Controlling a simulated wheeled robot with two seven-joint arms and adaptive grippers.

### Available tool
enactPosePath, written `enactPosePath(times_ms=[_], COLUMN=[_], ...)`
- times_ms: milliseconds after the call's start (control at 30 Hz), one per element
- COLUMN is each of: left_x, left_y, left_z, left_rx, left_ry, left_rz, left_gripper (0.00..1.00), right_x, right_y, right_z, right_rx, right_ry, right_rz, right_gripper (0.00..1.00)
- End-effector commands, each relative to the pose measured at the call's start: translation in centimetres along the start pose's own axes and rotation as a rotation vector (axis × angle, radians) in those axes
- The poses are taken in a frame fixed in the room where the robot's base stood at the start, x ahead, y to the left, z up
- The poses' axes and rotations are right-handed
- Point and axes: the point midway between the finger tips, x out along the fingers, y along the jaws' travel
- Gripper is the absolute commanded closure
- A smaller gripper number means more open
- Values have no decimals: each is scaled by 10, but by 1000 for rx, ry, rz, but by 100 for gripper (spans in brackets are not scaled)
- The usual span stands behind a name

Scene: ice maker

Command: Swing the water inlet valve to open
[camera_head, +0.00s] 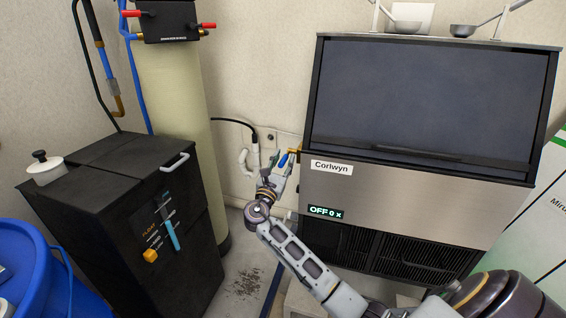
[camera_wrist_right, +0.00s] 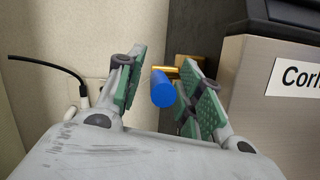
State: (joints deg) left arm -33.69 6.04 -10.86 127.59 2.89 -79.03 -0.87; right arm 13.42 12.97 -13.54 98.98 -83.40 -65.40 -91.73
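The water inlet valve shows a blue handle (camera_wrist_right: 163,90) and a brass body (camera_wrist_right: 180,71) in the right wrist view. In the head view the blue handle (camera_head: 283,160) is small and partly covered by my right gripper (camera_head: 280,165). My right gripper (camera_wrist_right: 160,85) is open, with one green-padded finger on each side of the blue handle. A gap shows between the left finger and the handle; contact on the right side cannot be told. My left gripper is not in view.
A black softener cabinet (camera_head: 100,190) and a tan tank (camera_head: 170,90) stand to the left, with a blue barrel (camera_head: 40,270) at the front left. A narrow strip of floor (camera_head: 245,275) lies between cabinet and ice maker.

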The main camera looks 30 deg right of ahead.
Motion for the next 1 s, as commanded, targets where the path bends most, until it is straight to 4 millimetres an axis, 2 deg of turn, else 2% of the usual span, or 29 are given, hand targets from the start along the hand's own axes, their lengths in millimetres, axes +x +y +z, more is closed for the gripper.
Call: enactPosePath(times_ms=[367, 533, 667, 1000], left_x=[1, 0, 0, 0], left_y=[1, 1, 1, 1], left_z=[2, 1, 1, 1], left_rx=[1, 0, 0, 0], left_ry=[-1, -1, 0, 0], left_rz=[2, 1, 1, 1], left_gripper=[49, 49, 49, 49], right_x=[-2, -11, -24, -74], right_y=[0, 0, 0, 0], right_z=[-1, -1, -1, -2], right_rx=[-1, -1, -1, -1], right_ry=[1, 1, 2, 3], right_rz=[0, 1, 0, 1], right_gripper=[61, 61, 61, 61])
